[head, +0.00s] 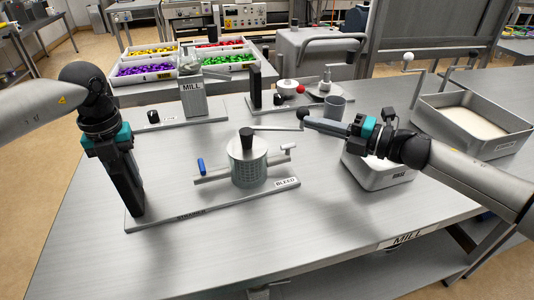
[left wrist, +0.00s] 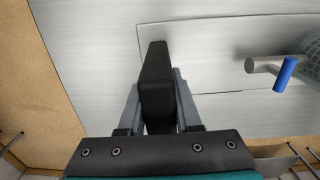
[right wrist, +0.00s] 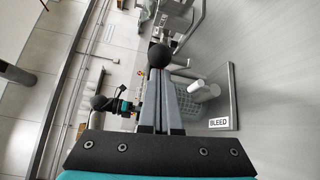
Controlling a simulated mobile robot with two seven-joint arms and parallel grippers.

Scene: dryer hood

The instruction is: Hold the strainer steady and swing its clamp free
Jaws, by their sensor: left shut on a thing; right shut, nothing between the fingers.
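The strainer (head: 248,170) is a grey perforated cylinder with a black knob (head: 246,139) on top, upright on a flat base plate (head: 160,222). A clamp bar (head: 278,127) runs from its top to the right, ending by a black ball (head: 303,114). My left gripper (head: 133,205) is shut on a black upright handle (left wrist: 157,85) at the plate's left end. My right gripper (head: 310,118) is shut and empty, its fingertips at the ball, which also shows in the right wrist view (right wrist: 159,55). I cannot tell whether they touch.
A blue-handled valve (head: 201,166) sticks out left of the strainer, a pale-ended pipe (head: 289,147) right. A MILL box (head: 192,98) stands behind. A metal pan (head: 376,174) lies beneath my right arm, and a larger tray (head: 480,142) is farther right. The front table is clear.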

